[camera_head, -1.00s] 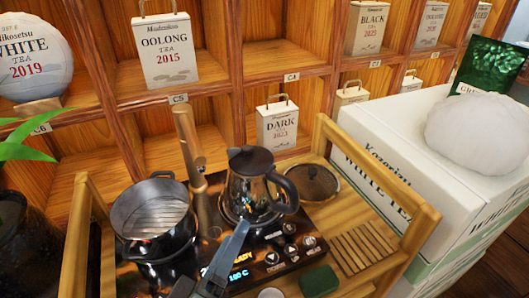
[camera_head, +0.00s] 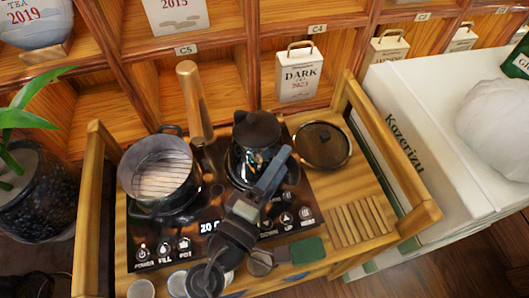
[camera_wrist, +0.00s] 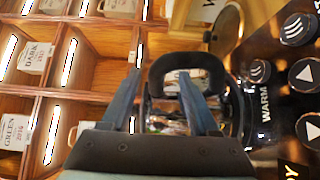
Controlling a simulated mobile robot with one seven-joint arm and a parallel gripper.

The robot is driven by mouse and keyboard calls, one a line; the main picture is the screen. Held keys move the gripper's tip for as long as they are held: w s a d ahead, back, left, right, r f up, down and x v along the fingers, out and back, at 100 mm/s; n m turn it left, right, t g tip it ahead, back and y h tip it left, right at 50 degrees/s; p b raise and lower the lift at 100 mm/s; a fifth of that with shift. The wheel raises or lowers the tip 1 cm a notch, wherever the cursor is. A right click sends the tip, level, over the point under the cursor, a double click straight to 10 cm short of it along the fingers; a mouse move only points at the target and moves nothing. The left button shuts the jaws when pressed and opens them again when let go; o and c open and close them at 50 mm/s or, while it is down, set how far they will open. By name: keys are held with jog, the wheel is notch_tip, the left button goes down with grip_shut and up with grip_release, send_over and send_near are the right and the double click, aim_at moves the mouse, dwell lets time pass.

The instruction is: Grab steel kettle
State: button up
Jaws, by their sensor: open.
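The steel kettle (camera_head: 258,133) with a black lid stands on the right base of the black tea stove (camera_head: 146,256). My gripper (camera_head: 272,172) is open at the kettle's front side and partly covers it in the head view. In the wrist view my gripper (camera_wrist: 164,76) has its two fingers apart, with the kettle's black handle (camera_wrist: 178,58) at the fingertips. One side of the handle loop appears between the fingers; contact is unclear. The kettle's shiny body (camera_wrist: 236,108) shows to the right of the fingers.
A dark pot (camera_head: 158,172) stands left of the kettle, with a wooden post (camera_head: 194,100) between them. The wooden tray's raised side (camera_head: 385,140) and white boxes (camera_head: 455,95) are on the right. Tea shelves rise behind.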

jog(key=p+x, duration=0.1)
jog(key=x, duration=0.4)
jog(key=shift+w, duration=0.2)
grip_shut()
dwell(1.1)
jog(key=shift+r, duration=0.2)
